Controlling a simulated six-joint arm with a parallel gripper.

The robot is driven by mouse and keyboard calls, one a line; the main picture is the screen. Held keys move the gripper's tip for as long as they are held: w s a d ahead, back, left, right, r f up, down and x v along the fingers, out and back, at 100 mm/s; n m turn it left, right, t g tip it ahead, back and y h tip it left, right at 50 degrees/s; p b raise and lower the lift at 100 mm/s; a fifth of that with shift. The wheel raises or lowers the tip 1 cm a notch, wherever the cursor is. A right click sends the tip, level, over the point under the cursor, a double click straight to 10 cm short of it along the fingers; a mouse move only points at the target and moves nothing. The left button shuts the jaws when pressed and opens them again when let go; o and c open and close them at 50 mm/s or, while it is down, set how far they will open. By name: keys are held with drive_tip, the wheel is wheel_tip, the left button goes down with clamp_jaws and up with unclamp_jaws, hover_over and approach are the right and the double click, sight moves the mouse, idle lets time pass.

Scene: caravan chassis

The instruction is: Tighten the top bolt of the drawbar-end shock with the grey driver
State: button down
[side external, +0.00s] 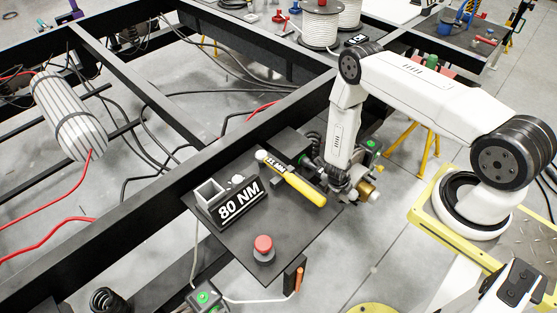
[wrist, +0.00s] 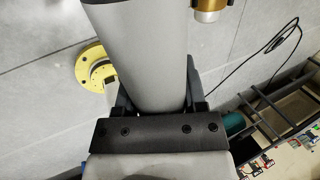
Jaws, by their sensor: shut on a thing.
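My gripper (wrist: 157,98) is shut on the grey driver (wrist: 135,45), whose thick grey body fills the middle of the wrist view between the dark fingers. Its far end runs out of the frame. In the side view my gripper (side external: 345,188) hangs at the right edge of a dark shelf, and the driver cannot be made out clearly there. A black coil (side external: 105,299) shows at the bottom left and a blue coil (side external: 468,10) at the top right. I cannot tell which belongs to the drawbar-end shock. The top bolt is not discernible.
Black chassis beams (side external: 150,225) run alongside. A striped cylinder (side external: 68,115) and loose cables lie left. Open floor shows right of the shelf.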

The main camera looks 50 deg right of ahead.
drive_tip(key=shift+w+d+r, duration=0.1)
drive_tip(key=shift+w+r, duration=0.05)
drive_tip(key=shift+w, duration=0.1)
